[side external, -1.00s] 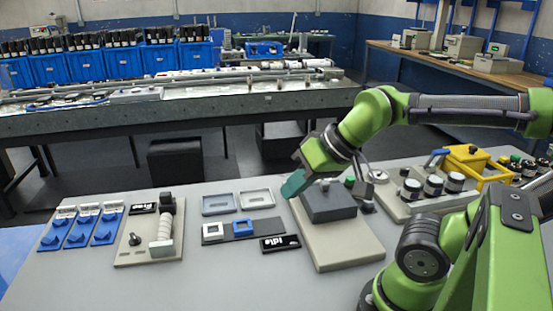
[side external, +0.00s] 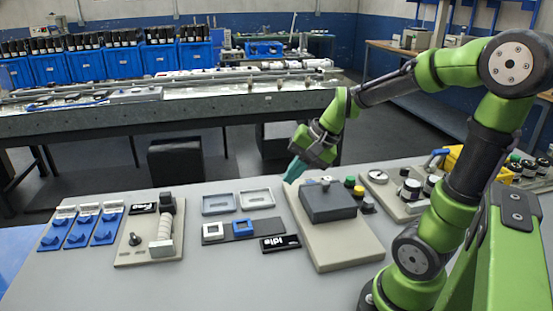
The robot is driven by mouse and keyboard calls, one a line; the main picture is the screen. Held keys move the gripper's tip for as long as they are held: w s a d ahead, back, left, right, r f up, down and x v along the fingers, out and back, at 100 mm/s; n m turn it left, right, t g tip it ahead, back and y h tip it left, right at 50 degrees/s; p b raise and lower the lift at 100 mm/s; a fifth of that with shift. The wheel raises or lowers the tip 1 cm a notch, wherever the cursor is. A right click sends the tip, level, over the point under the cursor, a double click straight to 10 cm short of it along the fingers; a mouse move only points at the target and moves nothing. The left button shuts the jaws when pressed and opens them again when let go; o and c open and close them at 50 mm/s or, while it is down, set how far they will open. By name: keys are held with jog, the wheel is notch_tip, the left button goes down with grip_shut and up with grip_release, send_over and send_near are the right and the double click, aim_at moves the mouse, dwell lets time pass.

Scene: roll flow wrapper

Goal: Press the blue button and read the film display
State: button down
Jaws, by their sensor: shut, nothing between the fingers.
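A blue square piece (side external: 243,227) sits on a dark strip beside a white square piece (side external: 212,231). It looks like the blue button, though I cannot be sure at this size. A small black display (side external: 145,209) with white text too small to read stands at the top of the film roll unit (side external: 158,241). A second black display (side external: 280,243) reads "Idle" in front of the dark strip. My gripper (side external: 293,171) has teal fingertips and is shut and empty. It hangs above the back left corner of the grey box's base, apart from both square pieces.
Two grey trays (side external: 218,204) lie behind the dark strip. Blue-and-white holders (side external: 73,230) stand at the left. The table's front left is clear.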

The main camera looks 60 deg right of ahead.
jog(key=w+d+f+m, duration=0.1)
jog(key=d+f+m, duration=0.1)
jog(key=d, duration=0.4)
jog(key=w+d+f+m+t+h, duration=0.1)
jog(key=d+f+m, duration=0.1)
jog(key=d+m, duration=0.3)
jog(key=w+d+f+m+t, duration=0.1)
jog(key=d+f+m, duration=0.1)
jog(key=d+m, duration=0.2)
jog(key=shift+w+d+f+h, duration=0.1)
jog(key=shift+d+h, duration=0.05)
jog(key=shift+d, duration=0.75)
jog(key=shift+w+d+h, duration=0.1)
jog(key=shift+d+h, duration=0.05)
jog(key=shift+d, duration=0.7)
jog(key=d+m, duration=0.1)
jog(key=w+d+r+m+t+h, duration=0.1)
jog(key=d, duration=0.1)
jog(key=d+m, duration=0.1)
jog(key=d, duration=0.1)
jog(key=shift+w+r+m, duration=0.15)
jog(key=shift+w+m, duration=0.1)
jog(key=shift+m, duration=0.15)
jog(key=shift+f, duration=4.45)
